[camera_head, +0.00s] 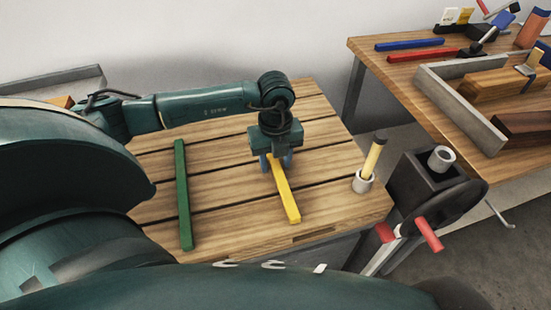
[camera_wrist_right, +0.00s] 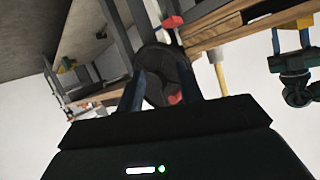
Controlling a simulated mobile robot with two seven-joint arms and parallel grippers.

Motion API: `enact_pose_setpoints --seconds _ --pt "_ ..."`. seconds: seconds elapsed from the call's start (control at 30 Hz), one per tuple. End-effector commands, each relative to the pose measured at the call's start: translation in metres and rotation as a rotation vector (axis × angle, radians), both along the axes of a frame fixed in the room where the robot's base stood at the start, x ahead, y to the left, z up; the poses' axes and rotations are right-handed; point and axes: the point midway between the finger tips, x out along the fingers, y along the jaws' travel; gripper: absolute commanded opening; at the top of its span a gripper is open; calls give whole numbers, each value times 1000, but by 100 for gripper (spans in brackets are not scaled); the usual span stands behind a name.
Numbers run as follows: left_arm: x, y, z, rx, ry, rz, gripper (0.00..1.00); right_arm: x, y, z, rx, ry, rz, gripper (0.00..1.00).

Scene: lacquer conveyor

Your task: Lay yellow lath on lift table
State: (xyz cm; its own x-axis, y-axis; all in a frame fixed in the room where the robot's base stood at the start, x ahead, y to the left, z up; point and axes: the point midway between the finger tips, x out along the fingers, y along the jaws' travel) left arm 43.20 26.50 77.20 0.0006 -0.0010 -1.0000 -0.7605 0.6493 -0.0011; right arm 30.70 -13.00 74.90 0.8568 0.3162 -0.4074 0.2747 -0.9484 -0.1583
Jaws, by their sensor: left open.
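The yellow lath (camera_head: 285,198) lies on the slatted wooden top of the lift table (camera_head: 228,205), right of a green lath (camera_head: 182,195). My left gripper (camera_head: 276,164) points down over the far end of the yellow lath. Its fingers are open, one on each side of the lath, and hide part of that end. Whether they touch it I cannot tell. My right gripper (camera_wrist_right: 158,78) shows only in the right wrist view. Its fingers stand apart with nothing held between them; a dark wheel shows behind.
A cup holding a yellow-handled tool (camera_head: 374,158) stands at the table's right edge. A black vise-like device with a red handle (camera_head: 430,233) is beside it. A workbench (camera_head: 398,70) at the right carries blue and red laths, clamps and wood blocks. The table's front middle is clear.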

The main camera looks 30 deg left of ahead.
Motion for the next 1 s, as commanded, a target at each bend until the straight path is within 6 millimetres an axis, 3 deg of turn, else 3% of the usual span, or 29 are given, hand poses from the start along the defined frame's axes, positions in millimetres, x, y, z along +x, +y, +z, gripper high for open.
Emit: enact_pose_setpoints --seconds 0.17,0.6,0.8,1.0 --pt "1 0 14 -1 -4 0 41 0 0 -2 0 12 2 36" --pt "1 0 102 0 -4 1 41 3 4 -2 2 27 10 36" --pt "0 0 121 0 -1 0 41 1 4 -7 -2 44 13 36" --pt "0 0 124 0 0 -1 41 2 4 -7 -2 44 13 36"
